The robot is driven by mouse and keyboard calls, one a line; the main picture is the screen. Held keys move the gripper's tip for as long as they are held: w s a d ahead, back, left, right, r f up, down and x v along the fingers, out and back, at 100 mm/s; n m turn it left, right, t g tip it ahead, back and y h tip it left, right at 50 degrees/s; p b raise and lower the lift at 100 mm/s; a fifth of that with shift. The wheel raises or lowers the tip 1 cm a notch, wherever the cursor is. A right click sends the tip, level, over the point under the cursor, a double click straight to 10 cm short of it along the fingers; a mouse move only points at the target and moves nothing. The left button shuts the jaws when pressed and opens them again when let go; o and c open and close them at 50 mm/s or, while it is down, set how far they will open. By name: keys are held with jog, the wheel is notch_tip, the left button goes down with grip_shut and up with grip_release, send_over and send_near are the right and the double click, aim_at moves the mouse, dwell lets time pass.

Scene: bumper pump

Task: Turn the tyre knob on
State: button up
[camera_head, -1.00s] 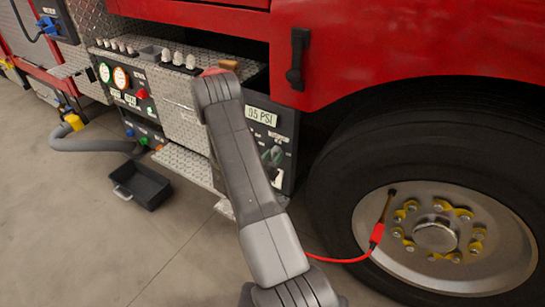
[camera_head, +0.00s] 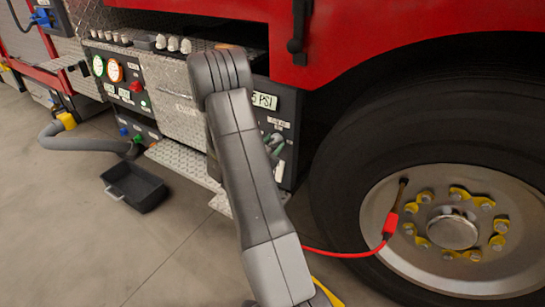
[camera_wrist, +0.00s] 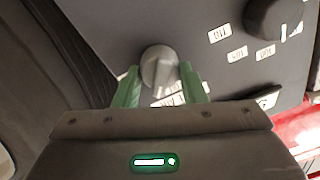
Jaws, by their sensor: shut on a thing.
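The tyre knob, a grey knob (camera_wrist: 159,68) with a raised grip, is on the dark control panel (camera_wrist: 210,65) in the wrist view. My gripper (camera_wrist: 162,85) has its two green fingers on either side of this knob and is shut on it. In the head view my gripper (camera_head: 275,142) is small at the panel, partly behind my arm, and the knob cannot be made out clearly there. The fingers hide part of the label below the knob.
A dark dial (camera_wrist: 272,18) with number labels sits right of the knob. A red hose (camera_head: 340,253) runs to the wheel (camera_head: 450,230). A black tray (camera_head: 135,186) lies on open floor.

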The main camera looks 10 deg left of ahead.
jog(key=m+b, duration=0.2)
jog(key=b, duration=0.1)
jog(key=m+b, duration=0.2)
jog(key=b, duration=0.1)
jog(key=f+m+b, duration=0.1)
jog(key=m+b, duration=0.1)
jog(key=b, duration=0.2)
jog(key=shift+m+h, duration=0.3)
jog(key=shift+m, duration=0.1)
jog(key=m+b, duration=0.2)
jog(key=b, duration=0.1)
jog(key=m+b, duration=0.2)
jog(key=shift+r, duration=0.25)
jog(key=shift+r+m, duration=0.15)
jog(key=shift+m, duration=0.15)
jog(key=o, duration=1)
jog(key=p+v, duration=0.2)
jog(key=v, duration=1.1)
jog(key=shift+s+a+p, duration=0.3)
jog(key=shift+s+p, duration=0.05)
jog(key=shift+p, duration=0.05)
